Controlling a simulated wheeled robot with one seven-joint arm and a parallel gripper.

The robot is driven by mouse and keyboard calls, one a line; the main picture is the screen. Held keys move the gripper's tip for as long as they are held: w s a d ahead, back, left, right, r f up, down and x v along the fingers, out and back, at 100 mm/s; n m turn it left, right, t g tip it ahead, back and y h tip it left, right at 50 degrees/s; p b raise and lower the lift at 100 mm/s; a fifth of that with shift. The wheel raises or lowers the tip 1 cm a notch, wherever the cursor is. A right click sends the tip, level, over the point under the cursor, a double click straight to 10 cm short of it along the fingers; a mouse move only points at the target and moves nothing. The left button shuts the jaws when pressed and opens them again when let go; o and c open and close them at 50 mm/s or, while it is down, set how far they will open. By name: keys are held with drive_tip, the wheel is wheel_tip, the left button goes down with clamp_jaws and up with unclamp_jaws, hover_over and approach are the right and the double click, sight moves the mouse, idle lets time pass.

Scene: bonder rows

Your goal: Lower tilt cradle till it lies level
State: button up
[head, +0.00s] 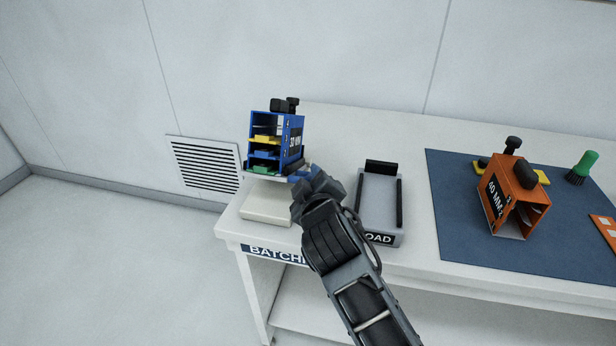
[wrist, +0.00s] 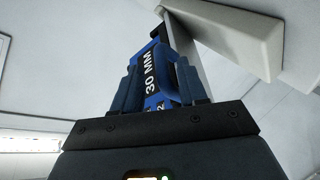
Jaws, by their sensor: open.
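The tilt cradle stands at the bench's left end. Its cream base block (head: 266,204) rests on the bench, and its grey plate (head: 262,174) sits above the block with a gap. A blue magazine (head: 288,135) with yellow, blue and green pieces in its slots stands on the plate. My gripper (head: 299,177) is low at the right side of the magazine. In the wrist view, my open gripper (wrist: 161,78) has its fingers either side of a blue loop-shaped handle, in front of the magazine marked 30 MM (wrist: 151,72). Whether the fingers touch the handle is unclear.
A grey tray (head: 378,207) with black rails and a label ending in OAD stands right of my arm. Farther right, a blue mat (head: 460,235) holds an orange magazine (head: 515,197) and a green brush (head: 582,167). A wall vent (head: 203,165) is behind, left.

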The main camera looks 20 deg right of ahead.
drive_tip(key=shift+x, duration=0.75)
drive_tip(key=shift+d, duration=0.1)
drive_tip(key=shift+r, duration=0.1)
clamp_jaws()
